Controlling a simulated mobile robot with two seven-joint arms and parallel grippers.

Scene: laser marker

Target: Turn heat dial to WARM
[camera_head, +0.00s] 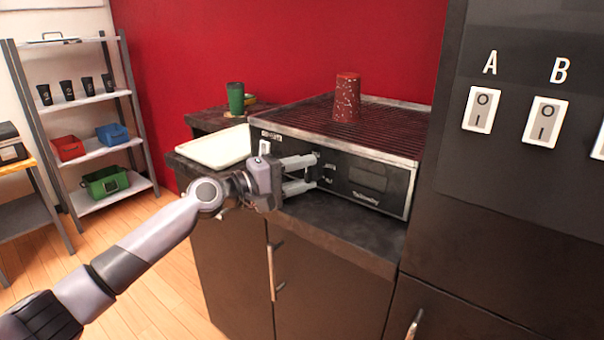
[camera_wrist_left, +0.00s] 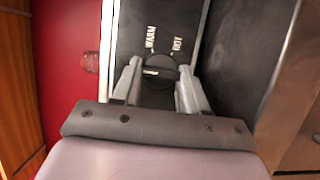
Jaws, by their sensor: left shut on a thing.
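The heat dial (camera_wrist_left: 160,72) is a dark round knob with a white mark on the machine's black front panel (camera_wrist_left: 205,18). The labels WARM (camera_wrist_left: 150,38) and HOT (camera_wrist_left: 177,45) are printed beside it. My left gripper (camera_wrist_left: 160,78) has its two fingers on opposite sides of the dial and is shut on it. The white mark lies on the side toward the left finger in the wrist view; I cannot tell which label it matches. In the head view the left gripper (camera_head: 317,171) is at the machine's front, and its fingers partly hide the dial. My right gripper is not in view.
A red speckled cup (camera_head: 347,98) stands on the machine's ribbed top (camera_head: 300,115). A cream tray (camera_head: 215,148) and a green cup (camera_head: 236,98) are to the left. A dark panel with switches A (camera_head: 482,110) and B (camera_head: 545,122) stands close on the right.

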